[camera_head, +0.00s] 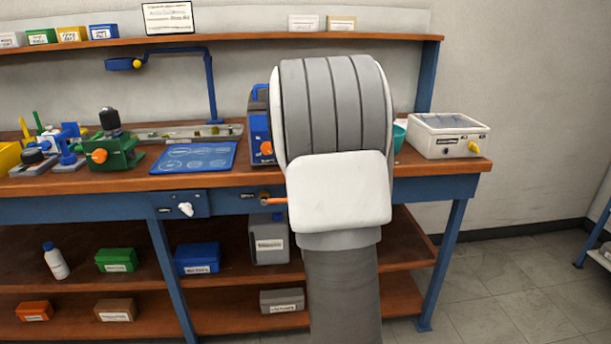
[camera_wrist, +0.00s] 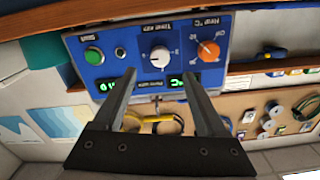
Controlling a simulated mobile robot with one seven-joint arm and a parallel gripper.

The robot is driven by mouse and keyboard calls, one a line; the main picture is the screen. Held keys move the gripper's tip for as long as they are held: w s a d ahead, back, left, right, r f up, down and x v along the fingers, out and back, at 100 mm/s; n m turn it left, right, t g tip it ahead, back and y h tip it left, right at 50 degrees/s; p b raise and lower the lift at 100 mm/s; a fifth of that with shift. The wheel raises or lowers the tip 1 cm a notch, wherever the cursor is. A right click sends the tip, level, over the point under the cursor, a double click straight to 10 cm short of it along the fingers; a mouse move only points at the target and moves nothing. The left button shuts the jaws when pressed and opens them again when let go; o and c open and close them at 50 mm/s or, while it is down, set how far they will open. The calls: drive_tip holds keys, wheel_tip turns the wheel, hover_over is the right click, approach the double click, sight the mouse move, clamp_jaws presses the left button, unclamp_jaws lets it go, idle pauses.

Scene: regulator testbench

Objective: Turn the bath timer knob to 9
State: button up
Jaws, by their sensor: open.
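In the wrist view a blue control panel (camera_wrist: 120,50) faces my gripper. The timer knob (camera_wrist: 160,57) is a round white knob with a dial scale, in the panel's middle; its exact setting is too small to read. My gripper (camera_wrist: 159,77) is open and empty. Its fingertips lie to the left and right of the knob's line, just below it in the picture; I cannot tell the gap in depth. In the head view a blue unit (camera_head: 259,122) shows partly at the left of my arm, which hides the rest and my gripper.
A green button (camera_wrist: 93,56) and an orange heat knob (camera_wrist: 207,50) flank the timer knob. Green displays are partly covered by my fingers. The bench (camera_head: 130,180) also holds a green fixture (camera_head: 118,152), a blue mat (camera_head: 195,157) and a white box (camera_head: 447,137).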

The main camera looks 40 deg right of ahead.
drive_tip(key=v, duration=0.9)
drive_tip(key=shift+p, duration=0.4)
drive_tip(key=shift+a, duration=0.1)
drive_tip(key=s+a+n+g+y, duration=0.2)
drive_tip(key=a+y, duration=0.1)
drive_tip(key=a, duration=0.6)
drive_tip(key=s+a+n+g+y, duration=0.2)
drive_tip(key=s+a+y, duration=0.15)
drive_tip(key=a, duration=0.45)
drive_tip(key=s+a+n+g+y, duration=0.3)
drive_tip(key=s+a+n+g, duration=0.2)
drive_tip(key=s+a, duration=0.8)
drive_tip(key=s+d+r+p, duration=0.1)
drive_tip(key=r+p, duration=0.9)
drive_tip(key=p, duration=0.1)
drive_tip(key=s+d+r+p, duration=0.1)
drive_tip(key=s+r+p, duration=0.1)
drive_tip(key=r+p, duration=0.9)
drive_tip(key=shift+r+g, duration=0.3)
drive_tip(key=shift+r, duration=0.05)
